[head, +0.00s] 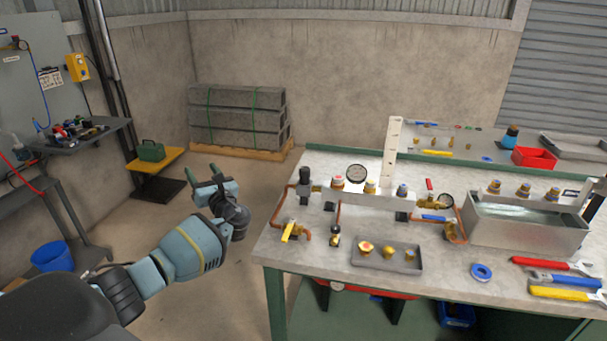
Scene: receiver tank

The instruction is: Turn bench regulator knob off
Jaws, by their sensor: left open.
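The bench regulator (304,190) stands at the left end of the pipework on the workbench, with a dark knob (305,174) on top. Copper pipe runs down from it toward a yellow-handled valve (291,231). My left gripper (203,178) is open and empty, off the left end of the bench. It is clearly apart from the regulator, to its left at about the same height in the picture. The knob's turned position is too small to tell. My right gripper does not show.
The workbench (300,262) carries a round gauge (356,174), a fittings tray (386,256), a water tank (527,228) and wrenches (565,280). A white upright post (391,155) rises behind the pipework. Bare floor lies left of the bench.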

